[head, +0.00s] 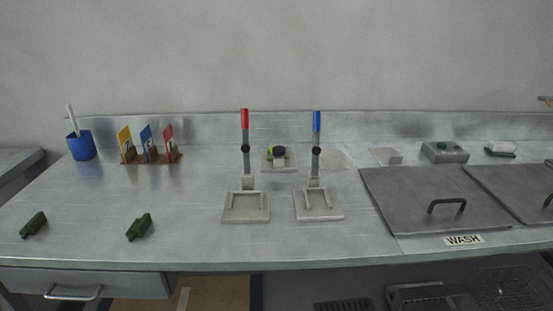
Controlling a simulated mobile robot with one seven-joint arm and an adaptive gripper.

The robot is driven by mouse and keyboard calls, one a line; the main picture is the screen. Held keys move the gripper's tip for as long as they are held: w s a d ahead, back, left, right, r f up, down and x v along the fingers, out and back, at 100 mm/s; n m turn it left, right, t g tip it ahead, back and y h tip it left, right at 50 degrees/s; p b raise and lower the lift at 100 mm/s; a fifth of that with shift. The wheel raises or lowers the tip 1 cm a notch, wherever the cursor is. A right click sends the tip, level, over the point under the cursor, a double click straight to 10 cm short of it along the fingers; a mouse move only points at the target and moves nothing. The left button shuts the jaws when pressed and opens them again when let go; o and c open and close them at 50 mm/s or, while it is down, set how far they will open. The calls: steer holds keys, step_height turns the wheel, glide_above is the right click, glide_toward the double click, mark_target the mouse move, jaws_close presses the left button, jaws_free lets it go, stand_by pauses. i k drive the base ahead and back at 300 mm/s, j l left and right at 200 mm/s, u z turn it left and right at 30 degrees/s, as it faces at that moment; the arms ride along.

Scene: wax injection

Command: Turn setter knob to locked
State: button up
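A dark round knob (280,151) sits on a small grey base (277,168) at the back middle of the bench, with a yellow-green mark beside it. It looks like the setter knob, but I see no label, and its setting is too small to tell. Two upright levers stand in front of it on pale bases, one with a red handle (245,119) and one with a blue handle (317,122). They stand to either side of the knob and leave it visible between them. My gripper is not in view.
Two dark green pieces (34,224) (139,227) lie at the front left. A blue cup (81,146) and a rack of coloured cards (151,157) stand at the back left. Lidded wash basins (425,190) and a grey box (445,153) are on the right.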

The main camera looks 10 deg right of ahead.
mark_target(278, 151)
steer(key=i+l+u, duration=0.1)
steer(key=l+u, duration=0.3)
steer(key=l, duration=0.15)
steer(key=l+u, duration=0.35)
steer(key=l, duration=0.2)
steer(key=i+l, duration=0.15)
steer(key=l, duration=0.15)
steer(key=i+l, duration=0.2)
steer(key=l, duration=0.1)
